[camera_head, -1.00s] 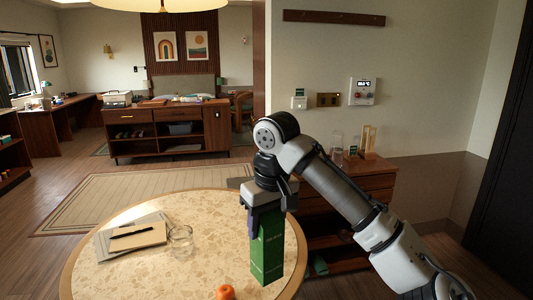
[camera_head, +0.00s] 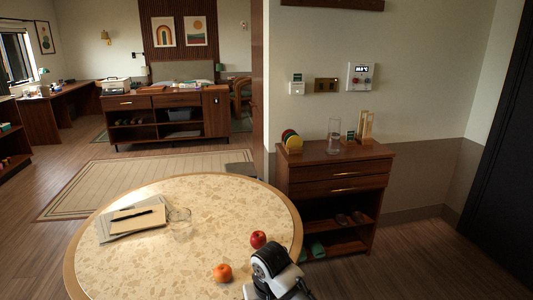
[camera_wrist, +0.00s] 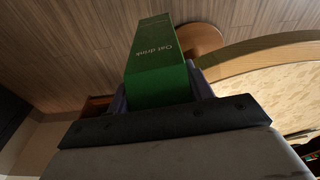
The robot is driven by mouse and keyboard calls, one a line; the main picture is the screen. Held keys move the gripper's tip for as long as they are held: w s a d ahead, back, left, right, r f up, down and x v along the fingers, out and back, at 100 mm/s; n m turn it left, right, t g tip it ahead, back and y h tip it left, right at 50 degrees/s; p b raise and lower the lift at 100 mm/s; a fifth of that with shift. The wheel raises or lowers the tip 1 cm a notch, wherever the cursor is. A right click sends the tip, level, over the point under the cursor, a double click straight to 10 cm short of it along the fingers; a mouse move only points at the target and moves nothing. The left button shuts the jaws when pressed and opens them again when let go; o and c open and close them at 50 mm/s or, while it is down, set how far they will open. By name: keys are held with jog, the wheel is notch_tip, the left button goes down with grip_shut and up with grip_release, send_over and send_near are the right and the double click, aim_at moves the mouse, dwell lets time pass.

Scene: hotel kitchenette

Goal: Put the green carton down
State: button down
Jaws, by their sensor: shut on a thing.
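The green carton (camera_wrist: 158,62), printed "Oat drink", is in the wrist view between the two fingers of my gripper (camera_wrist: 160,92). My gripper is shut on it. In the head view the carton and my gripper are out of sight; only part of my arm shows at the bottom, by the near right edge of the round speckled table (camera_head: 150,262). In the wrist view the wood floor shows behind the carton, and the table's curved edge (camera_wrist: 262,52) is to the right. Whether anything supports the carton cannot be told.
An orange (camera_head: 222,273) and a red apple (camera_head: 258,239) lie near the table's right side. A glass (camera_head: 180,221) and a notebook with a pen (camera_head: 138,218) are at its left. The table's middle is clear. A wooden cabinet (camera_head: 335,180) stands behind, right.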

notch_tip(320, 180, down, 25)
jog(key=s+m, duration=0.2)
jog(key=m, duration=0.1)
jog(key=shift+w+a+r, duration=1.1)
jog(key=shift+w+r, duration=0.5)
jog(key=shift+w, duration=0.2)
jog(key=s+d+f, duration=0.2)
jog(key=s+f, duration=0.1)
jog(key=s, duration=0.1)
jog(key=shift+s+d+f, duration=0.15)
jog(key=shift+s+f, duration=0.05)
jog(key=shift+f, duration=0.05)
